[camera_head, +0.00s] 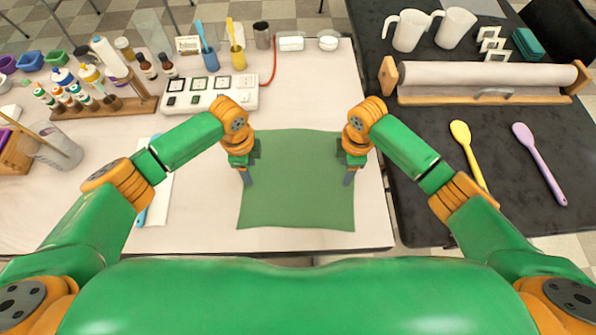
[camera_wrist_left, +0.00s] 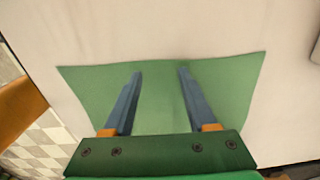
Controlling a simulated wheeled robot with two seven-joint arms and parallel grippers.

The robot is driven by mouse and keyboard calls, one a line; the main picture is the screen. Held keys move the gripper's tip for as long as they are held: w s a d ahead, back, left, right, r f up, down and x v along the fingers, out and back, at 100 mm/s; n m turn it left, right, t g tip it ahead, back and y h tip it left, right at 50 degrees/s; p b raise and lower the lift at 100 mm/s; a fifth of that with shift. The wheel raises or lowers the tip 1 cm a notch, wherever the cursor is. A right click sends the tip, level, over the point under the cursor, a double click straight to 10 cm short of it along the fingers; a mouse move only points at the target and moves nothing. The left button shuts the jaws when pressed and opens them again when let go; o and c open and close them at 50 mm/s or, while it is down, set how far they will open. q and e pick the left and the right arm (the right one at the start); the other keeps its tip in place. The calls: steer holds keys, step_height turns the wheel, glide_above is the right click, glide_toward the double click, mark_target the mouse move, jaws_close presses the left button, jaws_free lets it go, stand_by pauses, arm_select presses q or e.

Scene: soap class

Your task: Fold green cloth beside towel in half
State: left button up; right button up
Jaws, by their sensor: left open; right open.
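The green cloth (camera_head: 298,195) lies flat and spread out on the white table, near its front edge. It also shows in the left wrist view (camera_wrist_left: 160,105) under my left gripper. My left gripper (camera_head: 247,180) is over the cloth's left edge; in the left wrist view its two blue fingers (camera_wrist_left: 160,75) are apart with nothing between them but cloth below. My right gripper (camera_head: 348,180) is over the cloth's right edge and is open. Whether the fingertips touch the cloth cannot be told. A white towel (camera_head: 160,205) lies left of the cloth, partly hidden by my left arm.
A white power strip (camera_head: 210,95) with a red cord lies behind the cloth. The black table (camera_head: 420,150) at right holds a paper roll (camera_head: 480,75) and two spoons (camera_head: 540,165).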

arm_select(q)
steer(key=shift+w+f, duration=0.15)
steer(key=shift+f, duration=0.1)
arm_select(e)
steer(key=shift+w+f, duration=0.15)
steer(key=shift+f, duration=0.05)
arm_select(q)
steer(key=shift+f, duration=0.1)
arm_select(e)
steer(key=shift+f, duration=0.1)
arm_select(q)
steer(key=shift+s, duration=0.25)
steer(key=shift+c, duration=1.3)
arm_select(e)
steer(key=shift+s, duration=0.25)
steer(key=shift+c, duration=1.3)
arm_select(q)
jaws_close()
arm_select(e)
jaws_close()
